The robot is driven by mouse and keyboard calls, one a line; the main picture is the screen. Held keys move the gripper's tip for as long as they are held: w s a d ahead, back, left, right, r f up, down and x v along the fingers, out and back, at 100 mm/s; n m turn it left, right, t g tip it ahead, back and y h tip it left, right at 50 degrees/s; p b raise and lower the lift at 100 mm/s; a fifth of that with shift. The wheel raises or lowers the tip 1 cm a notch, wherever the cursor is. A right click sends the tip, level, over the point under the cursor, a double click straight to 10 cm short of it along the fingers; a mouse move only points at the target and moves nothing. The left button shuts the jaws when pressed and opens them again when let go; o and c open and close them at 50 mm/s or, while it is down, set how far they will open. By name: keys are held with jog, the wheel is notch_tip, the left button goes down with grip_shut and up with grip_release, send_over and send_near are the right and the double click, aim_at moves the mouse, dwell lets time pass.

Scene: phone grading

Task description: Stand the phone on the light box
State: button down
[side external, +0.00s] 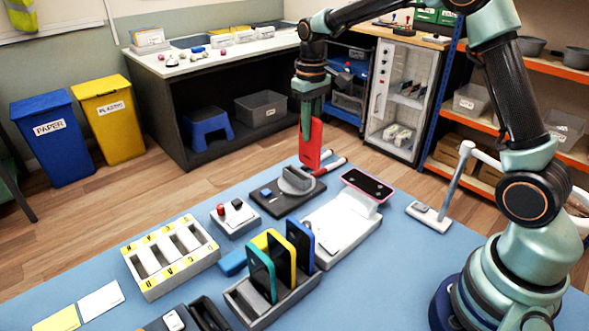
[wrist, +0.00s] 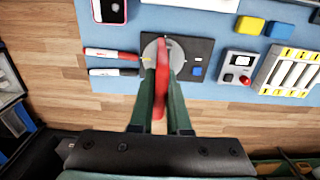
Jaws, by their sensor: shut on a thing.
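My gripper (side external: 312,103) is shut on a red phone (side external: 311,145), held upright by its upper end. In the wrist view the phone (wrist: 163,80) shows edge-on between the fingers (wrist: 161,105). Its lower end is over or near a grey round disc (side external: 295,180) with a raised block, on a dark base (side external: 278,205) with a blue button. I cannot tell whether phone and disc touch. The disc (wrist: 149,52) is partly hidden by the phone in the wrist view. A low pale box (side external: 335,232) may be the light box; a pink-edged phone (side external: 367,186) leans above its far end.
A grey rack (side external: 247,308) holds teal, yellow and blue phones upright. A pale slotted tray (side external: 165,262) and a small button box (side external: 234,217) stand left. Two pens (side external: 331,166) lie by the base. A white stand (side external: 430,213) is at right.

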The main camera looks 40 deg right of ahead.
jog(key=s+d+f, duration=0.1)
jog(key=s+d, duration=0.1)
jog(key=s, duration=1.2)
jog(key=shift+s, duration=0.15)
jog(key=shift+d+f, duration=0.1)
jog(key=shift+f, duration=0.35)
dwell(0.8)
jog(key=shift+f, duration=0.5)
jog(key=shift+f, duration=0.35)
jog(key=shift+f, duration=0.25)
jog(key=shift+f, duration=0.15)
dwell(0.6)
jog(key=shift+f, duration=0.35)
